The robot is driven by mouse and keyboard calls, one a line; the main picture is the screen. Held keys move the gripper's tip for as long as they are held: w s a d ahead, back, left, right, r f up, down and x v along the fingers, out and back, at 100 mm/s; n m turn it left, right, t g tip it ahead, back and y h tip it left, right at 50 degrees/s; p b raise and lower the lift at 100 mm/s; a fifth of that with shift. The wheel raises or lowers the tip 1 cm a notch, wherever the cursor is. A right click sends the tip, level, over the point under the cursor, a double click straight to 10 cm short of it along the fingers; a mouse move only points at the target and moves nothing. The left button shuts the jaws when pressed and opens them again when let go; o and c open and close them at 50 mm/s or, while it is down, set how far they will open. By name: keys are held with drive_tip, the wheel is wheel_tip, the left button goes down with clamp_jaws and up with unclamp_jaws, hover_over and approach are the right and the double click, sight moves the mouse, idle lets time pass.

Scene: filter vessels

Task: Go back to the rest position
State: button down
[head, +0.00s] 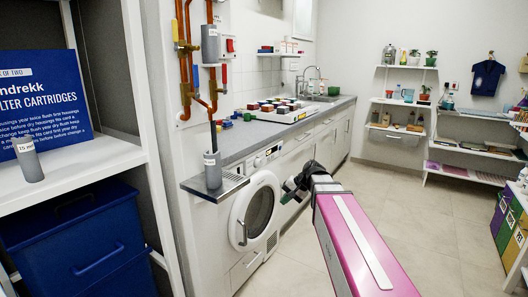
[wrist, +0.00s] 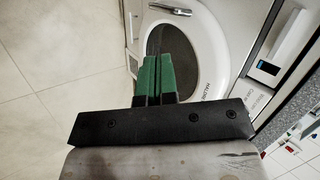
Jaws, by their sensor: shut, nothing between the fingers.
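My gripper (head: 290,190) is at the end of my pink arm, in front of the white washing machine (head: 262,205) and a little above the floor. Its green fingers also show in the wrist view (wrist: 157,78), side by side and shut with nothing held. In that view they point at the machine's round door (wrist: 185,45), and I cannot tell the exact gap to it. A grey vessel (head: 212,172) stands on the metal drip tray (head: 215,188) left of the machine. Another grey vessel (head: 28,160) stands on the left shelf.
A grey housing (head: 210,43) hangs on the copper pipes (head: 185,60). The counter (head: 240,140) holds a tray of coloured items (head: 283,112) and a sink (head: 322,97). A blue box (head: 75,240) sits under the left shelf. The tiled floor (head: 385,195) is open on the right.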

drive_tip(key=s+d+f+n+h, duration=0.1)
drive_tip(key=s+d+f+h, duration=0.2)
drive_tip(key=s+d+f, duration=0.2)
drive_tip(key=s+d+f+n+g+h, duration=0.1)
drive_tip(key=s+d+f+h, duration=0.3)
drive_tip(key=s+f, duration=0.4)
wheel_tip(320, 180, down, 6)
drive_tip(key=shift+s+d+r+n, duration=0.1)
drive_tip(key=shift+s+d+n, duration=0.35)
drive_tip(key=shift+d, duration=0.3)
drive_tip(key=shift+w, duration=0.1)
